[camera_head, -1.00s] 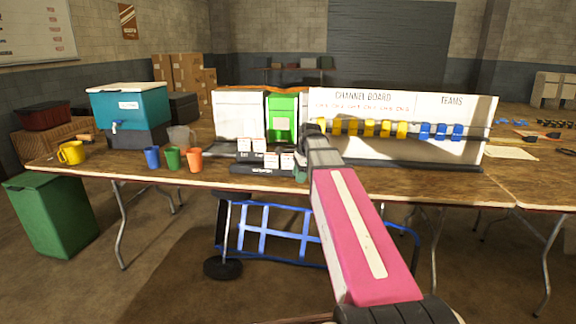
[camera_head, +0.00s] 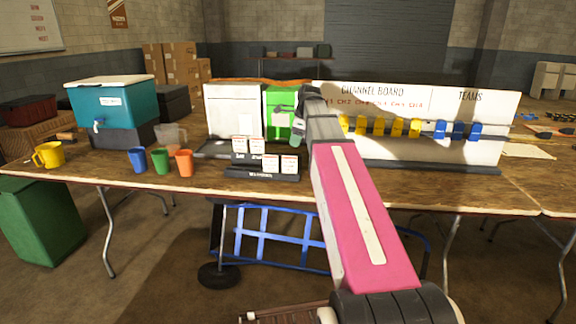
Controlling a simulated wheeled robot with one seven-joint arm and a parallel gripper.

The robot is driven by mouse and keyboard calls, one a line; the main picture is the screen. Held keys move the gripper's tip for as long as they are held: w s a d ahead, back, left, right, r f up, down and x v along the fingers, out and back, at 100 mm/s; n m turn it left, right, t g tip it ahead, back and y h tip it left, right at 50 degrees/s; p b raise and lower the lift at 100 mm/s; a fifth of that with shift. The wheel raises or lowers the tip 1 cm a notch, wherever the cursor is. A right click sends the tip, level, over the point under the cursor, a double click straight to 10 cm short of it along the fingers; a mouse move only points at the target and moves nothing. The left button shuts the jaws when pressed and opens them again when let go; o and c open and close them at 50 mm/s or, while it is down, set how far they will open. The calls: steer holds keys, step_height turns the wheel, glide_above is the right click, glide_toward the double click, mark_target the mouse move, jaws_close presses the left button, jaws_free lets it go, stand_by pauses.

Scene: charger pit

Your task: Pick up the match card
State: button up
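Several small white cards with red tops stand in a black stepped rack (camera_head: 262,174) on the wooden table. Two cards are at the back left, one being the left back card (camera_head: 239,146). Two are at the front right, one being the right front card (camera_head: 289,164). Their print is too small to read, so I cannot tell which is the match card. My gripper (camera_head: 297,138) hangs at the end of the pink arm, in front of the green box and just above and right of the rack in the picture. Its fingers are too small and dark to judge.
Blue, green and orange cups (camera_head: 161,161) stand left of the rack. A teal cooler (camera_head: 112,103) and yellow mug (camera_head: 48,155) are farther left. The channel board (camera_head: 410,120) with yellow and blue clips stands right. A blue cart frame (camera_head: 265,232) is under the table.

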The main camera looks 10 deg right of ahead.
mark_target(288, 163)
steer(key=shift+s+x, duration=0.2)
steer(key=shift+x, duration=5.2)
jaws_close()
